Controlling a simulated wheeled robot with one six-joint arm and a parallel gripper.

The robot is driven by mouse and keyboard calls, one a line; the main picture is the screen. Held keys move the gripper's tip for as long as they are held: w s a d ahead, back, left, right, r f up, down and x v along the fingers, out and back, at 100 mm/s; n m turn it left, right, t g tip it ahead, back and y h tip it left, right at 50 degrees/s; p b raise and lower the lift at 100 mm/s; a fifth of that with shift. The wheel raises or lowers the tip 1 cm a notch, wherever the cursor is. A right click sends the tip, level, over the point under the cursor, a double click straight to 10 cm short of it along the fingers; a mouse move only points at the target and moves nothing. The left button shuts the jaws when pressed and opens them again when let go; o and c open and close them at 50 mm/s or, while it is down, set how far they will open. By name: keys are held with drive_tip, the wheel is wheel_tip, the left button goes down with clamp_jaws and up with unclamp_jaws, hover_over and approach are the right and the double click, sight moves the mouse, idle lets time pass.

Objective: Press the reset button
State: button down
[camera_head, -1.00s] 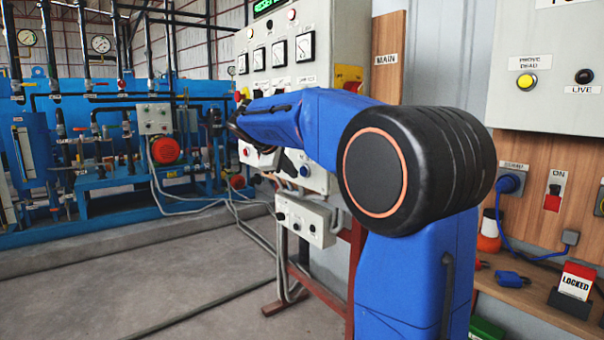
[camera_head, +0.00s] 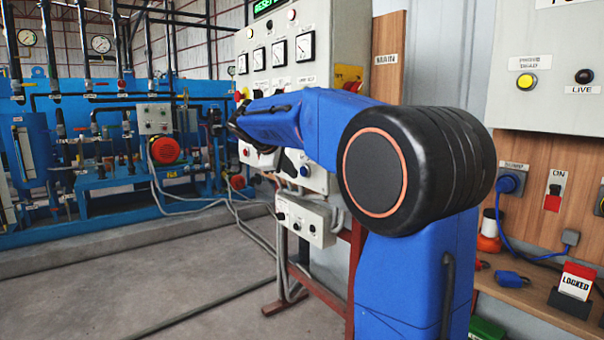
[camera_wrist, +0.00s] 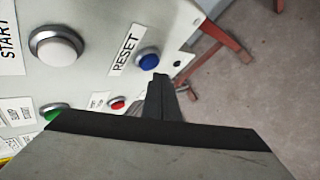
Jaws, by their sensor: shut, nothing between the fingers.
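The reset button is a blue round button in a metal ring (camera_wrist: 149,60), beside a white RESET label (camera_wrist: 125,54) in the wrist view. In the head view a blue button (camera_head: 304,171) shows on the lower part of the grey control panel (camera_head: 318,178). My gripper (camera_wrist: 160,80) is shut and empty. In the wrist view its tip lies just below the blue button and overlaps its lower edge in the picture; I cannot tell whether they touch. In the head view my arm hides the gripper.
A white START button (camera_wrist: 57,47), a red button (camera_wrist: 118,103) and a green button (camera_wrist: 55,111) sit on the same panel. A small grey box (camera_head: 305,221) hangs below it. Reddish stand legs (camera_wrist: 225,40) and open floor lie beyond the panel's edge.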

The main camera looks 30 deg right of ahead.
drive_tip(key=shift+d, duration=0.2)
drive_tip(key=shift+d, duration=0.25)
drive_tip(key=shift+d, duration=0.45)
idle(0.8)
drive_tip(key=shift+a, duration=0.85)
drive_tip(key=a, duration=0.5)
drive_tip(key=shift+s, duration=0.1)
idle(0.6)
idle(0.7)
